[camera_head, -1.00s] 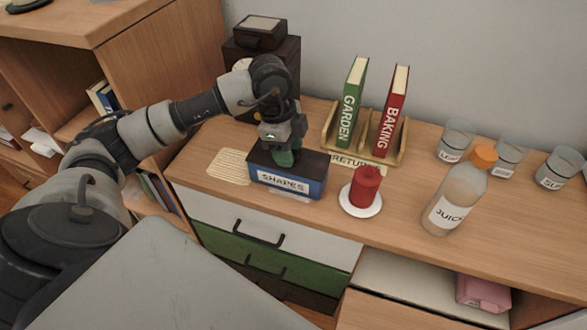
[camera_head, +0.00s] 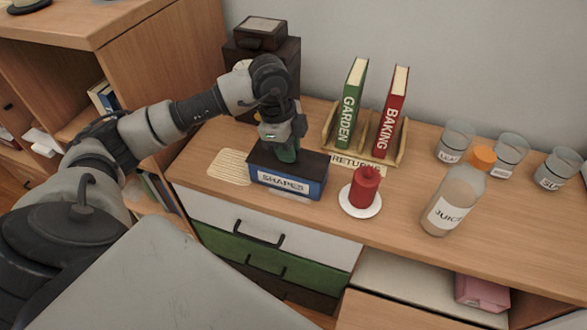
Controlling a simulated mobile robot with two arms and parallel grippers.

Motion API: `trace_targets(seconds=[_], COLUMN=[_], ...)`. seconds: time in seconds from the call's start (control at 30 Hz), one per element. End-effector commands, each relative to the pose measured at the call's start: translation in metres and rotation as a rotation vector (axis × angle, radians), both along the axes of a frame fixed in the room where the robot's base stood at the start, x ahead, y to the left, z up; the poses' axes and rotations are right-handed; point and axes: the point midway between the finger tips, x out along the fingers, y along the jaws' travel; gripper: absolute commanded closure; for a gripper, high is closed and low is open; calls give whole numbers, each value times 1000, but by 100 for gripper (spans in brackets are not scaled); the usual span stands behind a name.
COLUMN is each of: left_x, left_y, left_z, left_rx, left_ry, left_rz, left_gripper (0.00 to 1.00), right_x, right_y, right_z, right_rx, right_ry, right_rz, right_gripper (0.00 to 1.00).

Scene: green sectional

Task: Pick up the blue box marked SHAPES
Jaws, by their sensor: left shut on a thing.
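The blue box marked SHAPES (camera_head: 318,186) is upright at the front edge of the wooden cabinet top, with a dark top and a white label on its front. My left gripper (camera_head: 286,154) comes down from above and is shut on the box at the middle of its top. The fingertips are partly hidden, so the exact grip point is hard to see. I cannot tell whether the box's underside touches the wood. My right gripper is not in view.
A red candle (camera_head: 365,186) on a white plate stands just right of the box. Behind are a book rack (camera_head: 400,153) with two books and a dark machine (camera_head: 290,55). A juice bottle (camera_head: 450,200) and several glasses stand right. A striped sheet (camera_head: 230,168) lies left.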

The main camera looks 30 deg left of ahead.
Motion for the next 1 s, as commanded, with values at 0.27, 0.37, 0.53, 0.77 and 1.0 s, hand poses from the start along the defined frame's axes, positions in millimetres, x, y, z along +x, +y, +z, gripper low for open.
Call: trace_targets(seconds=[0.27,0.37,0.53,0.77,1.0], left_x=[0,0,0,0,0], left_y=[0,0,0,0,0], left_z=[9,13,20,30,39], left_rx=[-1,-1,-1,-1,-1], left_ry=[-2,-2,-2,-2,-2], left_rz=[0,0,0,0,0], left_gripper=[100,100,100,100,100], right_x=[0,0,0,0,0], right_y=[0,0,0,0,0], right_z=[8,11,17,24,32], right_rx=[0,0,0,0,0], right_ry=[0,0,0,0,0], right_rz=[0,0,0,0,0], right_gripper=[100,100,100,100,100])
